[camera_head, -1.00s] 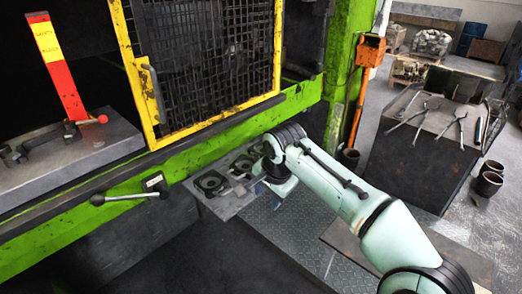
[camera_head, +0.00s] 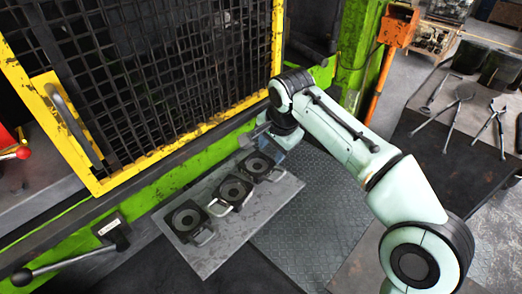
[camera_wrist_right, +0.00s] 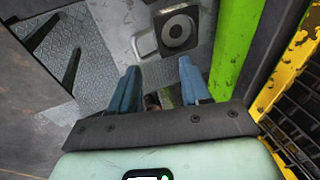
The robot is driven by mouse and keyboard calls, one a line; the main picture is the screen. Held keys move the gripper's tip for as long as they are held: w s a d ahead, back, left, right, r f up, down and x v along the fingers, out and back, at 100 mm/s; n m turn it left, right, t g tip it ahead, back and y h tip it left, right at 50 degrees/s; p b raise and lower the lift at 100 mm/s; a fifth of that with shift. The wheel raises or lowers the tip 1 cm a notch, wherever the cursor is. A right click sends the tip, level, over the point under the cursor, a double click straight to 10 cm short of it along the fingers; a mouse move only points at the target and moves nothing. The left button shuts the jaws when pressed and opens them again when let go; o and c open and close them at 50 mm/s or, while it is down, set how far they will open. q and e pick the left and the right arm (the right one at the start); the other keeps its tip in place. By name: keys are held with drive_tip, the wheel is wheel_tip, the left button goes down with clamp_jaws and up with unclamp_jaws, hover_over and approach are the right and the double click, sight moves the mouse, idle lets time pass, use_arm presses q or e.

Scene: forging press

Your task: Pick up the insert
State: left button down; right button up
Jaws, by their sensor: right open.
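Three dark square inserts with round holes and metal handles lie in a row on a grey metal plate (camera_head: 204,260): a near one (camera_head: 187,217), a middle one (camera_head: 234,191) and a far one (camera_head: 258,165). My right gripper (camera_head: 270,139) is just beyond the far insert, above the plate's far end, partly hidden by its own wrist. In the right wrist view its two blue fingers are apart with nothing held between them (camera_wrist_right: 159,88). One insert (camera_wrist_right: 177,28) with its handle shows ahead of the fingers, apart from them. My left gripper is not in view.
A green press frame (camera_head: 140,190) and yellow mesh door (camera_head: 92,185) stand close along the plate's left side. A black-knobbed lever (camera_head: 60,265) sticks out at lower left. A dark table (camera_head: 430,140) with several tongs stands at right. Checkered floor plate (camera_head: 300,225) is clear.

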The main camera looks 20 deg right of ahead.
drive_tip(key=b, duration=0.1)
hover_over(268, 170)
drive_tip(key=s, duration=0.2)
drive_tip(key=f, duration=0.7)
drive_tip(key=shift+a, duration=0.35)
drive_tip(key=x, duration=0.3)
drive_tip(key=b+x, duration=0.1)
drive_tip(key=shift+s+d+f, duration=0.15)
drive_tip(key=shift+d+f, duration=0.05)
drive_tip(key=shift+f, duration=0.2)
drive_tip(key=shift+w+f, duration=0.3)
drive_tip(key=shift+f, duration=0.25)
clamp_jaws()
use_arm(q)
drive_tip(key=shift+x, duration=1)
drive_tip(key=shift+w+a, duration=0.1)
use_arm(e)
drive_tip(key=shift+s+f, duration=0.1)
